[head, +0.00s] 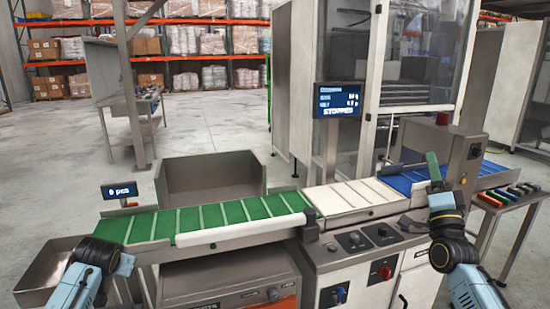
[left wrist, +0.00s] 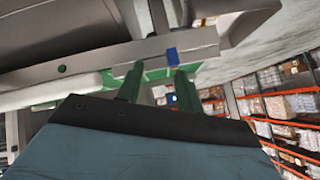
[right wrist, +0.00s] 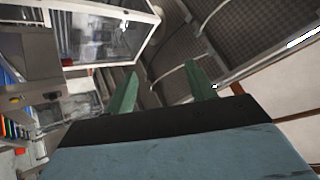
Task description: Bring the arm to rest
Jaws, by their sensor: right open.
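My right gripper (head: 433,167) points up in front of the blue belt at the right end of the conveyor line. In the right wrist view its two green fingers (right wrist: 164,82) stand apart with nothing between them. My left arm comes in at the lower left of the head view, by the left end of the green belt; its fingers do not show clearly there. In the left wrist view the left gripper's green fingers (left wrist: 158,82) are apart and empty.
The line has a green belt (head: 238,213), a white belt (head: 345,196) and a blue belt (head: 399,181). A steel tray (head: 48,277) is at left. A display (head: 338,99) reads STOPPED; another (head: 119,190) reads 0 pcs. Small coloured items lie on a side table (head: 510,213) at right.

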